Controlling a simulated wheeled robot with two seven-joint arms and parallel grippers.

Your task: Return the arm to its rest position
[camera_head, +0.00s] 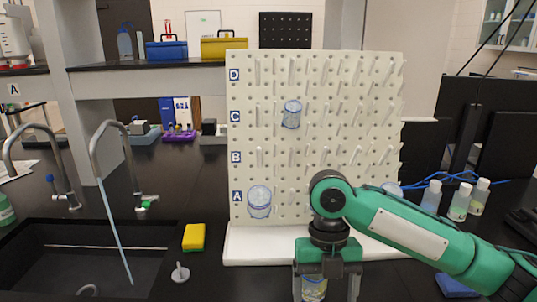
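My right arm (420,235) is green and comes in from the right, reaching across the front of the white pegboard. Its gripper (326,288) points down at the bottom edge of the view, in front of the pegboard's base. The fingers are spread apart. A clear container with a yellowish label (313,289) shows between them, nearer the left finger, with a gap to the right finger. The fingertips and the container's lower part are cut off by the picture edge. My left gripper is not in view.
The pegboard (270,95) holds clear vessels at rows C (291,114) and A (259,201). Several capped bottles (459,202) stand right of it. A thin bluish stream (115,232) runs from a tap (98,135) over the sink (60,265). A yellow sponge (193,237) lies beside the sink.

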